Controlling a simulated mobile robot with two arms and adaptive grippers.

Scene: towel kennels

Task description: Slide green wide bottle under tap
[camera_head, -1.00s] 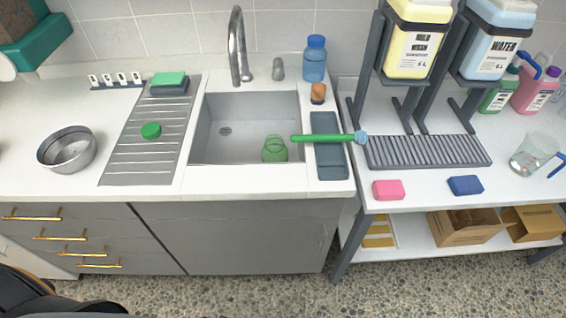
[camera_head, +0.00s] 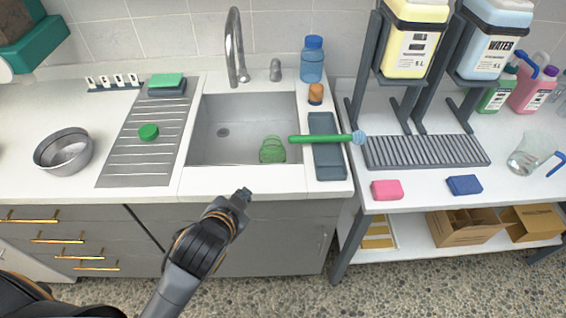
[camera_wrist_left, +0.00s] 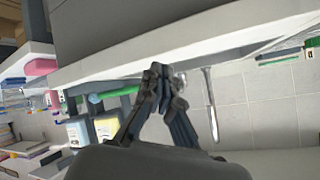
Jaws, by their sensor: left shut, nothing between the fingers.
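The green wide bottle (camera_head: 272,149) is see-through and sits in the sink (camera_head: 236,115), near its front right corner. The tap (camera_head: 236,48) is a tall grey gooseneck at the sink's back edge, left of the bottle. A green round cap (camera_head: 148,132) lies on the ribbed drainboard. My left gripper (camera_head: 242,195) is shut and empty in front of the counter's front edge, below and left of the bottle. In the left wrist view its fingers (camera_wrist_left: 160,72) are together with nothing between them. My right gripper is not in view.
A green-handled brush (camera_head: 318,138) reaches over the sink's right edge, across a grey tray (camera_head: 328,160). A blue bottle (camera_head: 313,60) stands behind. A steel bowl (camera_head: 64,150) is at the left. The counter's front edge (camera_head: 250,182) lies between gripper and sink.

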